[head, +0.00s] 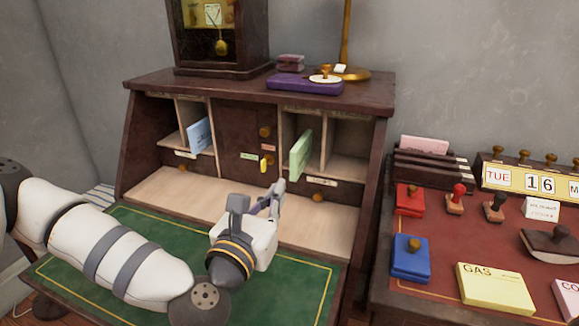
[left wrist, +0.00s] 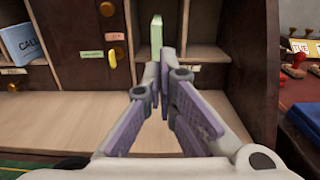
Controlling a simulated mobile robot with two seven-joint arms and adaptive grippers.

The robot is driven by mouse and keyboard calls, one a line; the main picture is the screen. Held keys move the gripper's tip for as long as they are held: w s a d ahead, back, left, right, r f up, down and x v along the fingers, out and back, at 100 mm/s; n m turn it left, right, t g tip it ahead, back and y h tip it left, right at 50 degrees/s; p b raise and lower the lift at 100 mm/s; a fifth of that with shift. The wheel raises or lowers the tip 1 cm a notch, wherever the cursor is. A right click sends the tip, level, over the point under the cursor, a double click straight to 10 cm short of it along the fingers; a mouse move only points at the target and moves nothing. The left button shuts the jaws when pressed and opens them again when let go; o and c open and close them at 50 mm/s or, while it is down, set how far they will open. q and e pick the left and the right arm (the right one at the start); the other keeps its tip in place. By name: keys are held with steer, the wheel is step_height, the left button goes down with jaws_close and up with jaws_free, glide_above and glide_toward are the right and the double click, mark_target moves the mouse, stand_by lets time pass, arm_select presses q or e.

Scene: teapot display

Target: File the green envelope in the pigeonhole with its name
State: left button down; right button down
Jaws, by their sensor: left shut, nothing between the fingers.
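The green envelope (head: 301,153) stands upright in a pigeonhole of the desk's right-hand cubby block, its edge jutting toward the front. It also shows in the left wrist view (left wrist: 156,36), just beyond the fingertips. My left gripper (head: 279,188) is shut and empty, in front of and below the envelope, apart from it as far as I can tell. Its purple-padded fingers (left wrist: 163,75) meet near the middle of the left wrist view. The pigeonhole's name label is too small to read. My right gripper is not in view.
A blue envelope (head: 200,134) stands in a left pigeonhole. A central door (head: 240,135) has knobs and small coloured labels. The green writing mat (head: 300,290) is clear on its right. A side table (head: 450,305) holds stamps, ink pads and notepads.

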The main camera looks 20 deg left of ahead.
mark_target(295, 165)
arm_select(q)
steer(key=w, duration=0.8)
steer(key=shift+w+d, duration=0.15)
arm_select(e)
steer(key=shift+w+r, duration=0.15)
